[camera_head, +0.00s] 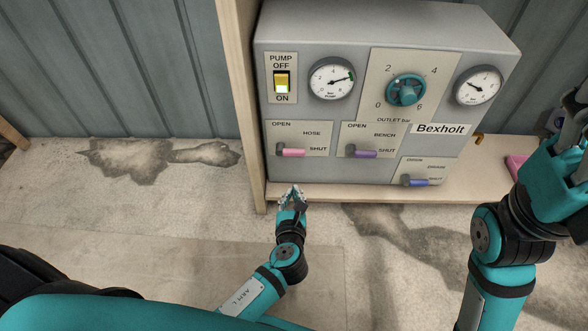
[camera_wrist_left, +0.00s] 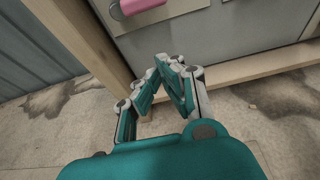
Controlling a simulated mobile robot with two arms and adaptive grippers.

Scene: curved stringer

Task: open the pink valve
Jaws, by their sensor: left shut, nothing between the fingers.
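The pink valve lever (camera_head: 292,152) is on the hose plate (camera_head: 312,133) at the lower left of the grey panel. The lever lies level, its pink grip pointing right, near the SHUT label. Its pink grip (camera_wrist_left: 141,6) also shows at the top of the left wrist view, cut by the edge. My left gripper (camera_head: 292,192) is below the lever, apart from it, in front of the wooden ledge. Its fingertips (camera_wrist_left: 168,66) are together and empty in the left wrist view. My right gripper (camera_head: 576,110) is at the right edge, partly cut off.
The grey panel (camera_head: 350,172) also bears a purple lever (camera_head: 364,154), a blue lever (camera_head: 415,183), a teal knob (camera_head: 405,90), two gauges and a lit pump switch (camera_head: 282,83). A wooden post (camera_head: 238,100) stands close left. A pink object (camera_head: 516,165) lies at right.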

